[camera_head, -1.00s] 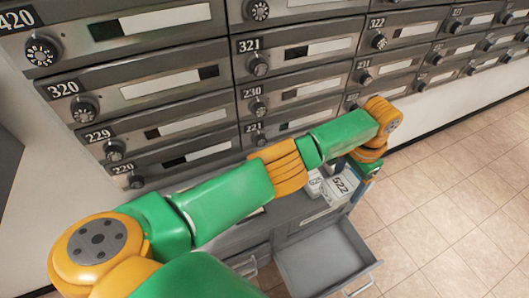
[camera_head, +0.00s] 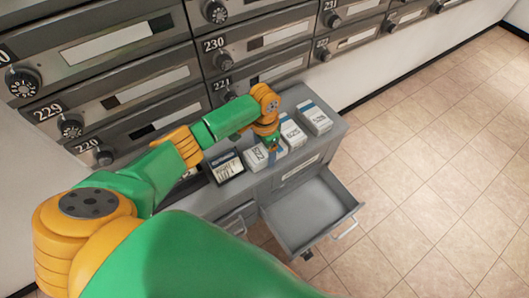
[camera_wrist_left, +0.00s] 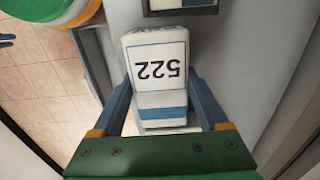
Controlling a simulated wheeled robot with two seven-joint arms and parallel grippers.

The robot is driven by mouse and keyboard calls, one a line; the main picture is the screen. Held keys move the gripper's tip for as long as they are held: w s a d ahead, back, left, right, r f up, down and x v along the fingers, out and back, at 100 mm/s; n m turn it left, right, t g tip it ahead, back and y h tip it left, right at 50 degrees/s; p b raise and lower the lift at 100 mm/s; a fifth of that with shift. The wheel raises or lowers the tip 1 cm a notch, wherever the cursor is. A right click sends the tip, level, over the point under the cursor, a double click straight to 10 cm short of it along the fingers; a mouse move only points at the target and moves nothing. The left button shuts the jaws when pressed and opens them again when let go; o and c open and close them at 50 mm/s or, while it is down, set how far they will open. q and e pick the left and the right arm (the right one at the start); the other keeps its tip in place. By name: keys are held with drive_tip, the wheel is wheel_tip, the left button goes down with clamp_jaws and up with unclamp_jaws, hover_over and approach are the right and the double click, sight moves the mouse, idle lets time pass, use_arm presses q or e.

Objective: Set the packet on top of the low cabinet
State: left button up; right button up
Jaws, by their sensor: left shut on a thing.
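The packet (camera_wrist_left: 158,62) is a white box with a blue band and the number 522. It is between the fingers of my left gripper (camera_wrist_left: 160,90), which is shut on it. In the head view my left gripper (camera_head: 272,148) is low over the top of the grey low cabinet (camera_head: 333,130), among a row of packets, and partly hides what it holds. I cannot tell whether the held packet touches the cabinet top. Small blue prongs at the left edge of the wrist view may be my right gripper, too little to judge.
Other packets stand on the cabinet: a dark-edged one (camera_head: 226,166) to the left, a white one (camera_head: 292,133) and another white one (camera_head: 315,118) to the right. An open, empty drawer (camera_head: 308,212) juts out in front. Grey mailboxes (camera_head: 130,90) line the wall behind. The tiled floor (camera_head: 440,170) at right is clear.

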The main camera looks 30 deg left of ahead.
sight(265, 150)
use_arm(q)
drive_tip(key=shift+f, duration=0.25)
drive_tip(key=o, duration=1.4)
use_arm(e)
drive_tip(key=shift+w+d, duration=0.35)
drive_tip(key=shift+d, duration=0.1)
use_arm(q)
wheel_tip(265, 150, up, 12)
drive_tip(key=p, duration=0.4)
drive_tip(key=shift+r+p, duration=0.2)
drive_tip(key=shift+p, duration=0.15)
use_arm(e)
drive_tip(key=shift+g, duration=0.3)
drive_tip(key=s+a+r, duration=0.1)
drive_tip(key=s+r, duration=0.1)
drive_tip(key=s+a+r, duration=0.1)
drive_tip(key=r, duration=0.1)
drive_tip(key=shift+a+r, duration=0.1)
drive_tip(key=shift+a, duration=0.25)
drive_tip(key=shift+w, duration=0.1)
